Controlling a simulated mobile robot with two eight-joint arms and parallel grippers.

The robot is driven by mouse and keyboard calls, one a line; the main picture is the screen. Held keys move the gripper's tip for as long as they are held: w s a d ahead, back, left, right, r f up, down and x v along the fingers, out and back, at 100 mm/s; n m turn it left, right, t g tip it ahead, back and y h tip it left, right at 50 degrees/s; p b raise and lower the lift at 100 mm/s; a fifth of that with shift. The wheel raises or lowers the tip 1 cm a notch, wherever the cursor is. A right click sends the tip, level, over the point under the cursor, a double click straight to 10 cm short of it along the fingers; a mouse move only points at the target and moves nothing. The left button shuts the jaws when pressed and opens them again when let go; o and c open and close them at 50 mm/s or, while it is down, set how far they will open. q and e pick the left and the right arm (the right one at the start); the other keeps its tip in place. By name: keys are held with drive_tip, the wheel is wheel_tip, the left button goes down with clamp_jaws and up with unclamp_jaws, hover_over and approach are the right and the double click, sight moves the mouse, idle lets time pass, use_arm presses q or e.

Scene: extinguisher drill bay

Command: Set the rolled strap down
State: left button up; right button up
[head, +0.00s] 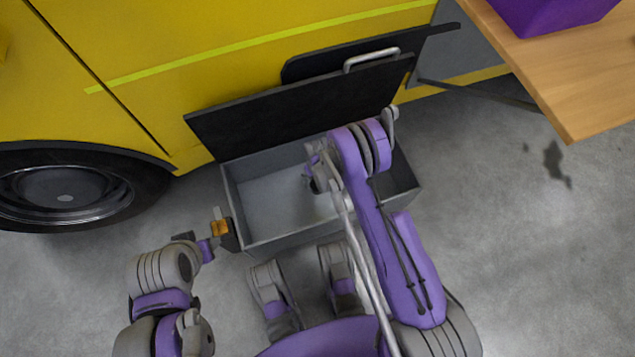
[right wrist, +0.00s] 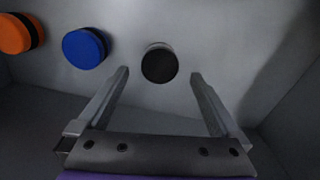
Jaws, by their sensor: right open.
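In the right wrist view, a round roll with a black face and pale rim (right wrist: 160,63) lies on the grey floor of the compartment. My right gripper (right wrist: 158,74) is open, with one fingertip on each side of this roll and visible gaps to both. In the head view my right arm reaches down into the open grey locker box (head: 232,196), and the fingers are hidden behind the arm. My left gripper (head: 218,238) is at the box's left front corner, beside a small orange and black thing (head: 220,228); whether it holds this is unclear.
A blue roll (right wrist: 84,48) and an orange roll with a dark band (right wrist: 16,33) lie left of the black-faced one. The box's black lid (head: 290,105) stands open against the yellow vehicle (head: 200,40). A wooden table (head: 570,85) with a purple box (head: 550,12) stands at right.

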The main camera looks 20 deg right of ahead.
drive_tip(key=s+d+r+m+t+p, duration=0.1)
drive_tip(key=s+r, duration=0.1)
drive_tip(key=r, duration=1.3)
drive_tip(key=s+d+r+t, duration=0.1)
drive_tip(key=s+r, duration=0.2)
drive_tip(key=r, duration=1.3)
drive_tip(key=s+r+t, duration=0.1)
drive_tip(key=s+r, duration=0.4)
drive_tip(key=s, duration=0.4)
drive_tip(key=s+d+r+m+t, duration=0.1)
drive_tip(key=s+r, duration=0.4)
drive_tip(key=s, duration=0.4)
drive_tip(key=shift+d, duration=0.15)
